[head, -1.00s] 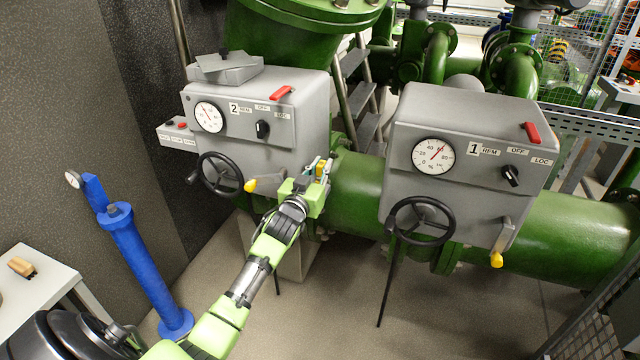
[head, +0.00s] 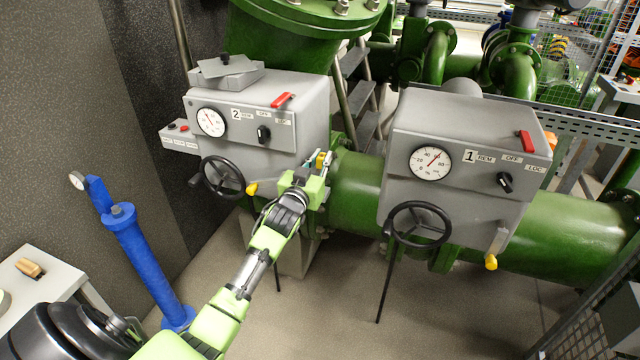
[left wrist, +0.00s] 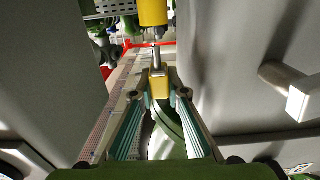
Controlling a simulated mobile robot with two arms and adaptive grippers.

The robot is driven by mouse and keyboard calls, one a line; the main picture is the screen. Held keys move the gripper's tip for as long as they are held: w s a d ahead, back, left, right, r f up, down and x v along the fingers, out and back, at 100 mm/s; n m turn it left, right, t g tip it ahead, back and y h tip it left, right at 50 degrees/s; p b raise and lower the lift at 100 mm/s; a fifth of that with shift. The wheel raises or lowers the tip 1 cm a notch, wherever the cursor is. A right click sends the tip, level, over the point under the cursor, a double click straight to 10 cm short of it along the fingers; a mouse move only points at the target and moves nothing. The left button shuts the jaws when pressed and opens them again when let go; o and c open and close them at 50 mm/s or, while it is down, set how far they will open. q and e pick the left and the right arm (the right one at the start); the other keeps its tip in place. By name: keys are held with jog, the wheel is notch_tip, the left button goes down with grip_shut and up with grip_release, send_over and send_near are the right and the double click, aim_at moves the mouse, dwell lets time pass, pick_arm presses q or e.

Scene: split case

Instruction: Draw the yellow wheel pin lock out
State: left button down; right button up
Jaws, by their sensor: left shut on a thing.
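The yellow wheel pin lock shows in the left wrist view as a small yellow block (left wrist: 158,85) between my left fingertips. A bare metal rod (left wrist: 155,57) runs from it toward a yellow cylinder (left wrist: 153,12) at the top edge. My left gripper (left wrist: 158,92) is shut on the block. In the head view my left gripper (head: 318,168) is at the right side of the grey unit marked 2 (head: 290,105), above the green pipe. A bit of yellow (head: 321,160) shows at its fingers. That unit's black handwheel (head: 222,177) is to the left. My right gripper is not seen.
A second grey unit (head: 470,130), marked 1, with a handwheel (head: 418,224), stands to the right. A yellow-tipped lever (head: 253,188) is left of my gripper. A blue post (head: 140,255) and a table (head: 40,280) are at left. Floor between is clear.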

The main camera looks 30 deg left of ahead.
pick_arm(q)
jog(key=shift+r+p, duration=0.8)
jog(key=shift+r, duration=0.25)
jog(key=shift+f, duration=0.1)
